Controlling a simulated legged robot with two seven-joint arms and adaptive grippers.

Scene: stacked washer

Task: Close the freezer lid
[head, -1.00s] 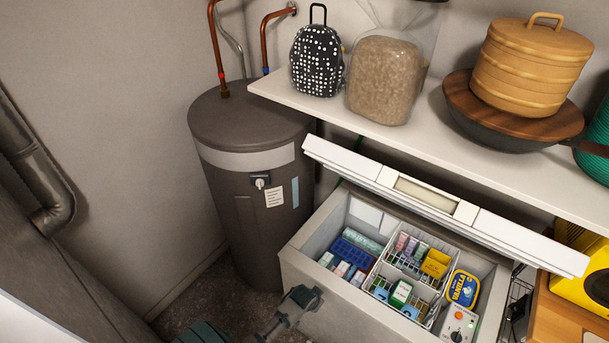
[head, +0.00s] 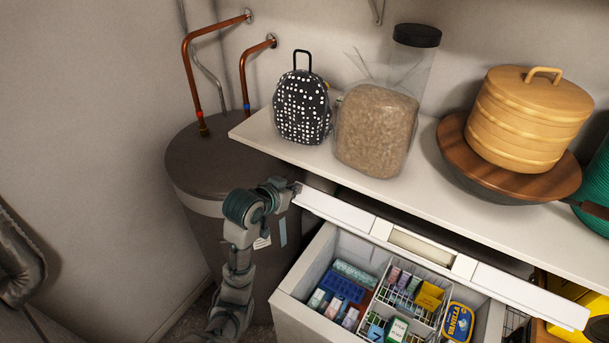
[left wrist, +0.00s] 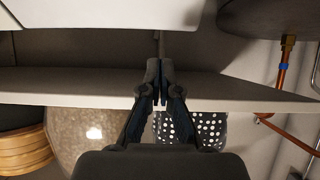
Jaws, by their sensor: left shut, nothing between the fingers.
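The freezer lid (head: 335,210) is white with a beige panel in its edge. It stands raised and tilted open over the white chest freezer (head: 287,308), whose packed inside shows. My left gripper (head: 296,187) is shut and empty at the lid's upper left corner, close under the shelf's front edge; I cannot tell whether it touches the lid. In the left wrist view its closed fingertips (left wrist: 160,84) lie in front of the shelf edge, and a white surface, apparently the lid (left wrist: 70,16), fills the top. My right gripper is not in view.
A dark water heater (head: 200,160) with copper pipes stands left of the freezer.

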